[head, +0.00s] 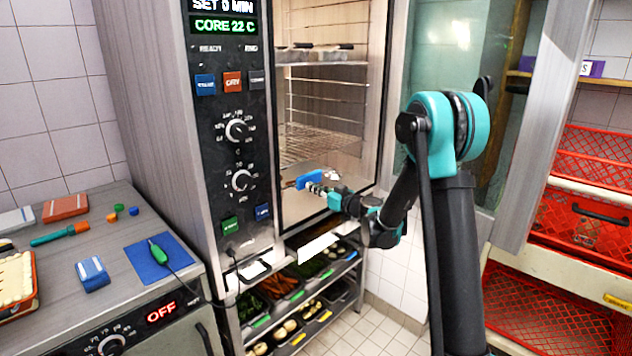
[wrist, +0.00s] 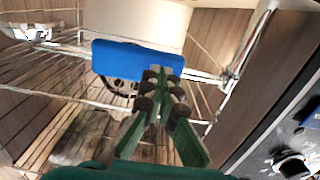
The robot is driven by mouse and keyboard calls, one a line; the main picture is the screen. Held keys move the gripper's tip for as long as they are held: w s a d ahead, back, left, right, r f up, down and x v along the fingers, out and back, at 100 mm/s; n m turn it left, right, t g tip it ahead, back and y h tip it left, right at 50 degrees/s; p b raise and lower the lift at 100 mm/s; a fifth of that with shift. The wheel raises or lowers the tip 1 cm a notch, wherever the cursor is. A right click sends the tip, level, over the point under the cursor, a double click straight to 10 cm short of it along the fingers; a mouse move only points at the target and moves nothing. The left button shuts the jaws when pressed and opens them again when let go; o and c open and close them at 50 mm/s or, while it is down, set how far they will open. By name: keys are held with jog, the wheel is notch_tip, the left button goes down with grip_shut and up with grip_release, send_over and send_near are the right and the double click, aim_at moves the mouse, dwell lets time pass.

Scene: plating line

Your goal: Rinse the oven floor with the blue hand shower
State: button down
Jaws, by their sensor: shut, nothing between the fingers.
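The tall oven (head: 239,150) stands open, and part of its bare floor (head: 300,207) shows low in the chamber. A blue block-like piece (head: 311,178), which looks like the hand shower, is at the oven opening. In the wrist view the blue piece (wrist: 140,60) lies straight ahead of the fingertips, beside a metal bar; the rest of its shape is unclear. My gripper (head: 318,188) reaches into the opening close to it. In the wrist view my gripper (wrist: 162,85) is shut and empty, its tips overlapping the blue piece's lower edge; contact cannot be told.
Wire racks (head: 310,145) and pans are above the gripper in the oven. The open glass door (head: 450,60) is at the right, behind my arm. A shelf of vegetable trays (head: 300,290) stands below. A counter (head: 60,260) with small items is at left, red crates (head: 590,225) at right.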

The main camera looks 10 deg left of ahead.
jog(key=x, duration=1.3)
dwell(1.4)
jog(key=shift+d, duration=0.1)
dwell(1.8)
jog(key=v, duration=2.4)
dwell(1.1)
